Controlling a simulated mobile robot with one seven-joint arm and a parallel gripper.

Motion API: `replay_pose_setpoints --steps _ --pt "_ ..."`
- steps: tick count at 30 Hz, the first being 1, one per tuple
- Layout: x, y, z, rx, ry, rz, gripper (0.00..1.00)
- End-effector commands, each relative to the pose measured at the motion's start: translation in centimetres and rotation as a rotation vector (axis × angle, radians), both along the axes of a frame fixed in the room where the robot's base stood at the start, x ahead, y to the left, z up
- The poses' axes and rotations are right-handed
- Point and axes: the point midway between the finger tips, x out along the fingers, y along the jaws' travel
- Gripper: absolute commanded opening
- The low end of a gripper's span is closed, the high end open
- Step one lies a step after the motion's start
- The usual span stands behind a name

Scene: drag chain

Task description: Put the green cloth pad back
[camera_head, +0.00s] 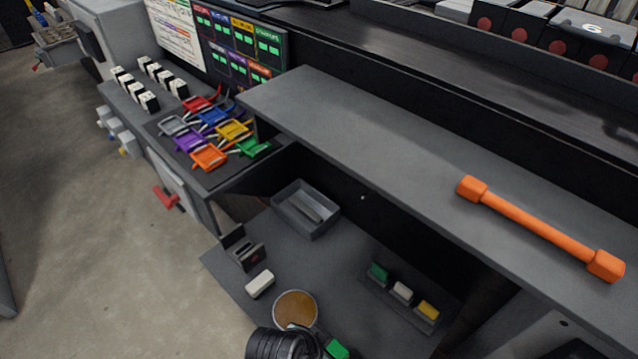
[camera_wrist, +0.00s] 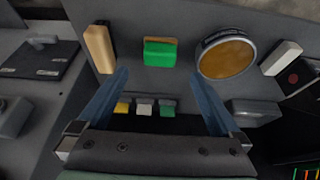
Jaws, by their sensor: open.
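A loose green pad (camera_wrist: 160,54) lies on the grey lower surface in the wrist view, beside the round tan dish. A green piece (camera_head: 337,348) also shows at the bottom edge of the head view, partly cut off. My gripper (camera_wrist: 158,78) is open and empty. Its two blue fingers point toward the green pad, which is just past the fingertips and apart from them. A small rack (camera_head: 398,305) holds a green, a white and a yellow piece in a row; they also show between my fingers in the wrist view (camera_wrist: 144,107). The fingertips are not visible in the head view.
The round dish (camera_head: 296,310), a white block (camera_head: 260,284), a dark slotted holder (camera_head: 242,250) and a grey tray (camera_head: 306,212) share the lower surface. A tan block (camera_wrist: 100,48) lies left of the pad. The upper shelf (camera_head: 370,160) overhangs the back and carries an orange bar (camera_head: 540,228).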

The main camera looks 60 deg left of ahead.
Motion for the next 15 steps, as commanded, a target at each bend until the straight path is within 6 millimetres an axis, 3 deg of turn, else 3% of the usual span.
replay_pose_setpoints --steps 6,15 --pt "-1.1 -0.3 2.6 0.0 0.0 0.0 1.0" --pt "-1.4 -0.3 3.2 -0.002 0.001 0.001 1.0"
